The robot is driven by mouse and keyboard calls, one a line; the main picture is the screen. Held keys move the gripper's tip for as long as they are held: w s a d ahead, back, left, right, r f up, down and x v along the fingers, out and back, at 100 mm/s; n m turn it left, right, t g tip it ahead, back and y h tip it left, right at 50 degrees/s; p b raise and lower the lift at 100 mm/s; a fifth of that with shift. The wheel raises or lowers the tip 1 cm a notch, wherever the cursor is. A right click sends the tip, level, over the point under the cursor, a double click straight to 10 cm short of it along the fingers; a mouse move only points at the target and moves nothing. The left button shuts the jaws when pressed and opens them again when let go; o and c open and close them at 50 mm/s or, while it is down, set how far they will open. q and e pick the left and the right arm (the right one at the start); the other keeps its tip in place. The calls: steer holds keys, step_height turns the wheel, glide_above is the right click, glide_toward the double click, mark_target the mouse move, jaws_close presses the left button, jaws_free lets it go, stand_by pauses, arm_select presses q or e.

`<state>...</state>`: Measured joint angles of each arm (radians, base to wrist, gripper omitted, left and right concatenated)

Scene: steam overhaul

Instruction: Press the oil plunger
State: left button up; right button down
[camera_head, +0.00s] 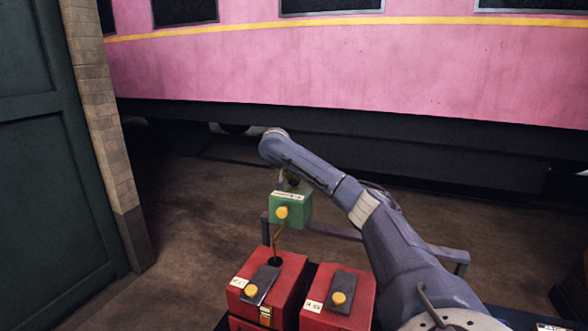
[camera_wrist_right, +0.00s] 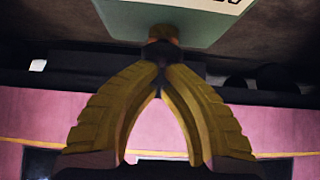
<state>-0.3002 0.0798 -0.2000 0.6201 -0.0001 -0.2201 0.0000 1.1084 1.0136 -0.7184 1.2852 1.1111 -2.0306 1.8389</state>
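A green box (camera_head: 291,208) with a white label and a yellow round knob (camera_head: 282,212) on its front stands behind two red boxes. My right gripper (camera_head: 291,180) points down at the top of the green box, small and dark in the head view. In the right wrist view the green box (camera_wrist_right: 165,20) is at the top edge, with a short olive-brown plunger-like stub (camera_wrist_right: 162,33) on it. The gripper's two fingers (camera_wrist_right: 160,64) converge, their tips together at this stub; they look shut, with no clear grip around it. My left gripper is not in view.
A left red box (camera_head: 262,290) and a right red box (camera_head: 352,312) carry dark plates with yellow buttons. A grey rail (camera_head: 335,231) runs behind. A pink carriage (camera_head: 330,65) stands beyond open floor; a dark green door (camera_head: 50,180) is left.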

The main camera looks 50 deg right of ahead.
mark_target(293, 180)
step_height(293, 180, up, 4)
steer(key=shift+w+a+r, duration=0.15)
steer(key=v, duration=0.9)
steer(key=shift+s+a+r, duration=0.2)
steer(key=shift+s, duration=0.05)
stand_by(0.4)
stand_by(1.1)
step_height(293, 180, up, 3)
steer(key=shift+s+a+f, duration=0.1)
steer(key=shift+f, duration=0.05)
stand_by(0.6)
